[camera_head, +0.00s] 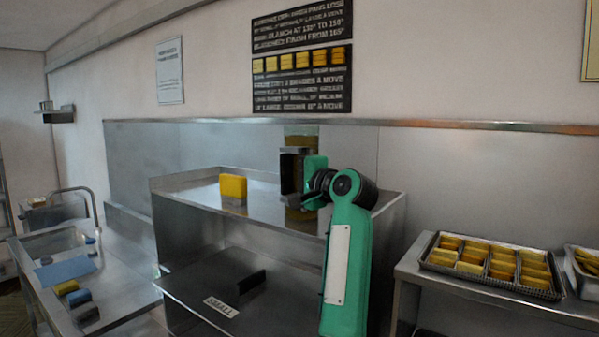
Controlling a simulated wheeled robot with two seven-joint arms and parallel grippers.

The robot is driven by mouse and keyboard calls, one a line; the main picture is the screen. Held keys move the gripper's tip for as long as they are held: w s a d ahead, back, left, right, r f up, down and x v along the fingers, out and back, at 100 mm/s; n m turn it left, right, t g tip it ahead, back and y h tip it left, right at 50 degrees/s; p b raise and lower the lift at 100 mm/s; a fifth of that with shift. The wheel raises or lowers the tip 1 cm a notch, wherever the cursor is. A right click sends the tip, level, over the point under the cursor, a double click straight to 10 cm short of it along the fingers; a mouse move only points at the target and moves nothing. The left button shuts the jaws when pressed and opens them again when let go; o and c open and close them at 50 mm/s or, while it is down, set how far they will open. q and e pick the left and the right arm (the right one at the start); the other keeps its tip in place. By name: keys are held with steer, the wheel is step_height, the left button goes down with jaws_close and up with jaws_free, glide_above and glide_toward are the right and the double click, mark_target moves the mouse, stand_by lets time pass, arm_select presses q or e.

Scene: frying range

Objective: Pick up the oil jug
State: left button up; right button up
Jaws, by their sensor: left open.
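The oil jug (301,136) appears to be the see-through, yellowish-brown vessel on the steel shelf at the back, upright against the wall panel. Its top shows above my left gripper (291,172), and its middle is hidden behind the gripper. My green left arm reaches up to it from the bottom of the view. The left gripper is open, with its dark jaws at the jug's mid-height. I cannot tell whether the jaws touch the jug or stand around it. My right gripper is not in view.
A yellow block (233,188) stands on the same shelf, left of the jug. A lower steel surface with a "SMALL" label (221,307) lies in front. At right, a tray (430,262) of yellow portions sits on a counter. A sink bench (120,270) stands at left.

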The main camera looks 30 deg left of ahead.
arm_select(q)
steer(key=p+x, duration=0.1)
steer(key=x, duration=0.2)
steer(key=shift+w+a+r+p, duration=0.1)
steer(key=shift+a+r+p, duration=0.1)
steer(key=shift+p, duration=0.2)
steer(key=shift+a+f, duration=0.1)
steer(key=shift+a, duration=0.05)
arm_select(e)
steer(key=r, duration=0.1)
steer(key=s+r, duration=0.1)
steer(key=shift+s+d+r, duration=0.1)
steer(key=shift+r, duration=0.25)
arm_select(q)
steer(key=shift+w, duration=0.1)
steer(key=c, duration=1.4)
